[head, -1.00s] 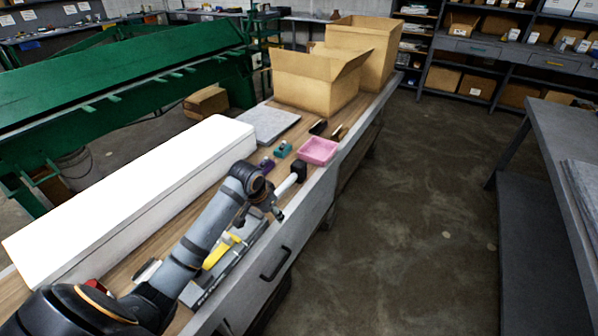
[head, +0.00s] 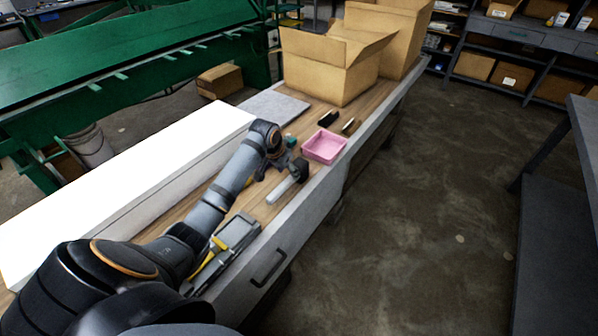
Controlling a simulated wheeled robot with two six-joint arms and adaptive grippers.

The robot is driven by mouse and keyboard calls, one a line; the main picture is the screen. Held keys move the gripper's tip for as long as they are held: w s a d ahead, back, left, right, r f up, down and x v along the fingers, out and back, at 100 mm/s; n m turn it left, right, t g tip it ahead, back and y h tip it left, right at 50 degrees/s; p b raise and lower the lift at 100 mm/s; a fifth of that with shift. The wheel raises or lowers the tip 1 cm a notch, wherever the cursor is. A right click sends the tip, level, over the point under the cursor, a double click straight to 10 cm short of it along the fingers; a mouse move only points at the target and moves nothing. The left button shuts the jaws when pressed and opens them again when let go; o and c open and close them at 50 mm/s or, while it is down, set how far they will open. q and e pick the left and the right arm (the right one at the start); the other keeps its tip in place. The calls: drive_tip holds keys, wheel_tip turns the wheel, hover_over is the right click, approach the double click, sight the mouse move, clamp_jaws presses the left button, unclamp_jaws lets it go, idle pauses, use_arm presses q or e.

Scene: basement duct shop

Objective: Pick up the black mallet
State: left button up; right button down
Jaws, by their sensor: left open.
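The mallet (head: 282,190) lies on the wooden bench top near its front edge, left of and nearer than the pink tray. It has a black head and a pale handle pointing toward the lower left. My left gripper (head: 274,169) is open, just behind and left of the mallet head. It points down over the bench, with nothing seen between its fingers. Whether a finger touches the mallet cannot be told. My right gripper is not in view.
The pink tray (head: 325,148) sits just beyond the mallet. A black item (head: 328,118) and a brown-and-black item (head: 349,126) lie behind it. A long white box (head: 130,180), grey tool case (head: 238,232) and open cardboard box (head: 332,75) flank the area.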

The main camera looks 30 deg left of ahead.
sight(291, 177)
use_arm(q)
drive_tip(key=shift+p+x, duration=0.35)
drive_tip(key=shift+x, duration=0.5)
drive_tip(key=x, duration=0.3)
drive_tip(key=shift+d+f, duration=0.1)
drive_tip(key=shift+f, duration=0.15)
drive_tip(key=shift+w+f, duration=0.1)
drive_tip(key=c, duration=0.3)
clamp_jaws()
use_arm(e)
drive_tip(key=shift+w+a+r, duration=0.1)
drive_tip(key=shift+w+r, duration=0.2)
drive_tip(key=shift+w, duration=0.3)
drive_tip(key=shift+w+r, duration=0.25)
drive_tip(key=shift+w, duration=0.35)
